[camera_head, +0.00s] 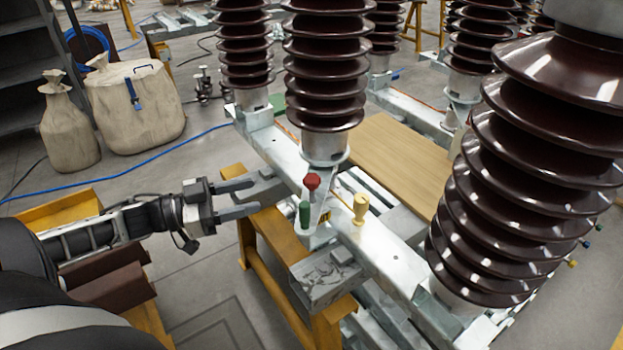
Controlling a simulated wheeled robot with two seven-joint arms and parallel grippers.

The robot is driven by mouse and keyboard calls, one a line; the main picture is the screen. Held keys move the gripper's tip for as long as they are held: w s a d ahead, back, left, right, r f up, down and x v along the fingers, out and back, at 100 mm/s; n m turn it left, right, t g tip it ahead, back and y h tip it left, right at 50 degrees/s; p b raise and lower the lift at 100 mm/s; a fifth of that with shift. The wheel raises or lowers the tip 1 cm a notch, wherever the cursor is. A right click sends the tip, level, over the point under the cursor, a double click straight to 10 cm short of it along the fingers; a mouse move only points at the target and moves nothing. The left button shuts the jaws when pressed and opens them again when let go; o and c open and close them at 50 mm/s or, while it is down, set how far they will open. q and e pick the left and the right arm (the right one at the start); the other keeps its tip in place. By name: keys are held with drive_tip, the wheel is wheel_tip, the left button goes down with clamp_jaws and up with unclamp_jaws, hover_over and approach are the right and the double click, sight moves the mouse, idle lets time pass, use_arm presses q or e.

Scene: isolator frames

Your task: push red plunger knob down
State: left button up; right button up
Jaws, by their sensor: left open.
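The red plunger knob (312,182) stands upright on the metal beam, in front of the foot of a brown ribbed insulator (326,75). A green knob (304,213) is just below it in the picture, and a yellow knob (360,208) is to its right. My left gripper (256,197) comes in from the left with its two fingers apart and nothing between them. Its fingertips point at the red knob and are a short way left of it in the picture, apart from it. My right gripper is not in view.
The grey metal beam (385,250) runs diagonally on yellow trestles (285,270). A large brown insulator (540,170) fills the right side. A wooden board (400,160) lies behind the knobs. Beige sacks (135,105) and a blue cable (150,153) are on the floor at left.

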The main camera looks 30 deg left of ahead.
sight(304, 183)
use_arm(q)
drive_tip(key=x, duration=1.4)
clamp_jaws()
drive_tip(key=shift+s+f+b, duration=0.1)
drive_tip(key=shift+f+b, duration=0.35)
drive_tip(key=shift+f, duration=0.95)
